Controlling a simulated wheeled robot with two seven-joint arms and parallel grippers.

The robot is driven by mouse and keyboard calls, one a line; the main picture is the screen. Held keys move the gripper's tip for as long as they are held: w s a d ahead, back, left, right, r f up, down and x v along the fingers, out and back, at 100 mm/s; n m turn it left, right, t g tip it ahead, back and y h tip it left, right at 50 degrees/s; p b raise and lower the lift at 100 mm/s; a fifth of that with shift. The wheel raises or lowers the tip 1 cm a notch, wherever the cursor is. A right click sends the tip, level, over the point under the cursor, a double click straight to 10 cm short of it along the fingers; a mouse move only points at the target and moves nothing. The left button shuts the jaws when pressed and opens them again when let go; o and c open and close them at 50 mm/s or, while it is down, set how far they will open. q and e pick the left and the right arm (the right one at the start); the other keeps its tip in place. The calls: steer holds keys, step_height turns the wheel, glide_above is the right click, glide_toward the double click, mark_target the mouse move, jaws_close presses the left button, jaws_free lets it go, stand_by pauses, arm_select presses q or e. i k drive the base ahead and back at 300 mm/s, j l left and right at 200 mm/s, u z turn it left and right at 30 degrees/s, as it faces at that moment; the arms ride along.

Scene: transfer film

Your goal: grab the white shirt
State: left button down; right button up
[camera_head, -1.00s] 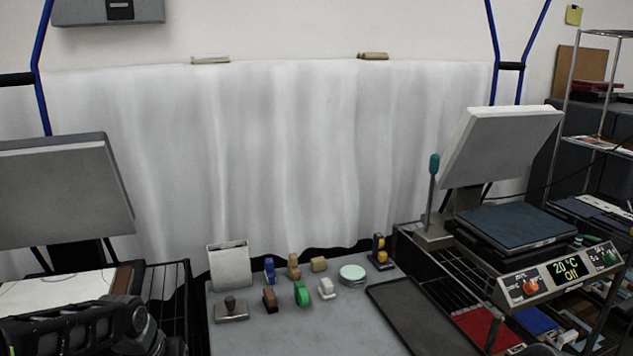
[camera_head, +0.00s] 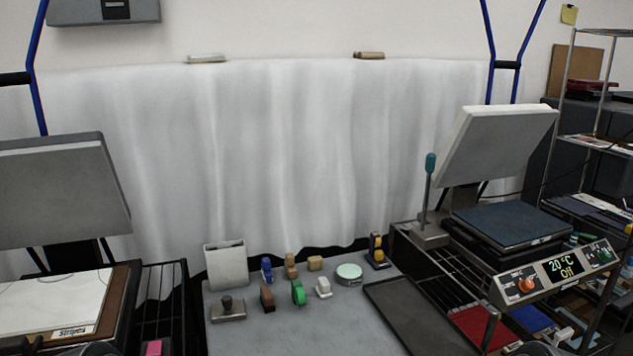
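A flat white piece with faint curved lines (camera_head: 50,298) lies on the lower bed of the left heat press; it looks like the white shirt, but I cannot be sure. Its front edge carries a small label reading "stripes" (camera_head: 77,331). A brown board edge (camera_head: 112,300) shows beside it. The grey upper plate of the left press (camera_head: 60,190) is raised above it. Only a dark sliver, probably of my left arm, shows at the bottom left edge; neither gripper's fingers show.
A grey table (camera_head: 330,325) holds stamps, tape rolls and a dark tray (camera_head: 415,318). A second press (camera_head: 510,228) stands open at right, its display reading 20 °C Off. A wire rack (camera_head: 160,300) is right of the left press. A pink item (camera_head: 153,348) shows below.

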mark_target(34, 311)
steer(key=u, duration=1.5)
steer(key=i+j, duration=0.1)
steer(key=j, duration=1.25)
steer(key=i+j+z, duration=0.1)
steer(key=j, duration=0.4)
steer(key=z, duration=1.4)
